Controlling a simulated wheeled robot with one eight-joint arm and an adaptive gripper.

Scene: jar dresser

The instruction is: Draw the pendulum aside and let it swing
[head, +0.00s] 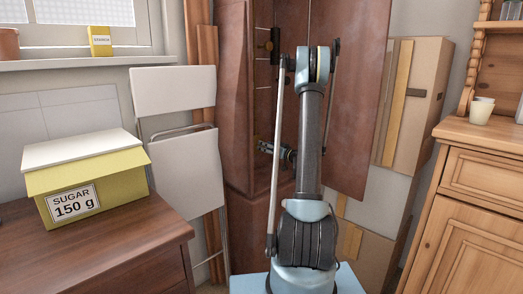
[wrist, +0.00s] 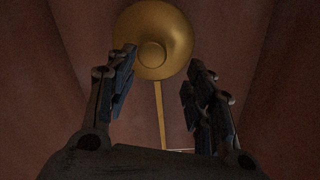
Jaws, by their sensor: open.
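The pendulum shows in the wrist view as a round brass bob (wrist: 153,25) with a thin brass rod (wrist: 159,112) running down the picture from it. My gripper (wrist: 161,62) is open, with one dark finger on each side of the rod. The bob lies at and beyond the fingertips; I cannot tell whether either finger touches it. In the head view my gripper (head: 266,148) is inside the tall open reddish-brown case (head: 232,90), low down. I cannot make out the bob there; my arm hides part of the interior.
The case's open door (head: 357,100) stands to the right of my arm. A dark cylinder and brass piece (head: 274,42) show high in the case. A dresser (head: 480,190) is at right, cardboard (head: 412,105) behind, and a folding chair (head: 187,165) and sugar box (head: 90,185) at left.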

